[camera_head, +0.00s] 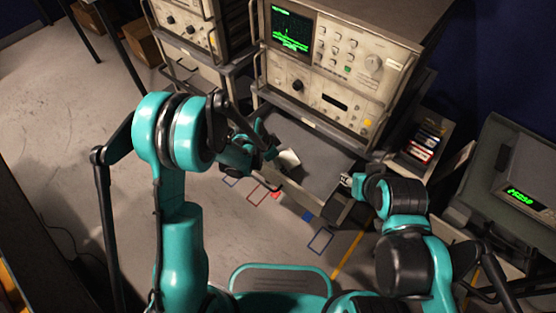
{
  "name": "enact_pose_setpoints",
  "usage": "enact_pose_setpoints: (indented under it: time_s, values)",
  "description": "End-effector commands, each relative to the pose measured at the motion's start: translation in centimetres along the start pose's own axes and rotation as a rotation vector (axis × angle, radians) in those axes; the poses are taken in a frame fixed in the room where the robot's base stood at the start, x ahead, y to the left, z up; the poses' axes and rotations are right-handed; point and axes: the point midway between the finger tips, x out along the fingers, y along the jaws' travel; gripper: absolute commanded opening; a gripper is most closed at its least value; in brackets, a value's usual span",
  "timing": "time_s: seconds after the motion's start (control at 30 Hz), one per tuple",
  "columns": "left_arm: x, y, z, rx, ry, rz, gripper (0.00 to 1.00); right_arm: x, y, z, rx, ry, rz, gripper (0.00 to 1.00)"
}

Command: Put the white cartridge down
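The white cartridge (289,159) is a small pale block, tilted, at the fingertips of my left gripper (271,151). The gripper seems shut on its left end, above the left part of an open grey drawer (323,160). The finger contact is small and partly hidden. My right gripper (346,181) is at the drawer's front right corner. Its fingers are too small to show whether they are open or shut, or whether they touch the drawer.
A bin of cartridges (424,142) is at the right.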

Motion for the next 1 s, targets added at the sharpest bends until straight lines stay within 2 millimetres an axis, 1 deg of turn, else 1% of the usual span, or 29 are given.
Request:
enact_pose_setpoints:
  time_s: [0.27, 0.37, 0.47, 0.7, 0.8, 0.9, 1.0]
  values:
    - [-0.1, 0.0, 0.0, 0.000, 0.000, 0.000, 0.89, -0.1, 0.0, -0.1, 0.000, 0.000, 0.000, 0.40]
    - [-0.5, 0.0, -0.2, 0.000, 0.000, 0.000, 0.89, -0.4, 0.0, -0.3, 0.000, 0.000, 0.000, 0.40]
    - [-1.9, 0.0, -0.2, -0.002, 0.000, -0.001, 0.89, -0.9, 0.0, -0.7, 0.000, 0.000, 0.000, 0.40]
    - [-7.5, 0.0, -0.2, -0.003, 0.001, -0.001, 0.89, -2.8, 0.0, -2.0, 0.000, 0.000, 0.000, 0.40]
    - [-9.5, 0.0, -0.2, -0.002, 0.001, -0.001, 0.89, -3.4, 0.0, -2.4, 0.000, 0.000, 0.000, 0.40]
    - [-11.0, 0.0, -0.2, -0.001, 0.001, 0.000, 0.89, -3.8, 0.0, -2.7, 0.000, 0.000, 0.000, 0.40]
    - [-11.9, 0.0, -0.2, -0.002, 0.000, 0.000, 0.89, -4.0, 0.0, -2.9, 0.000, 0.000, 0.000, 0.40]
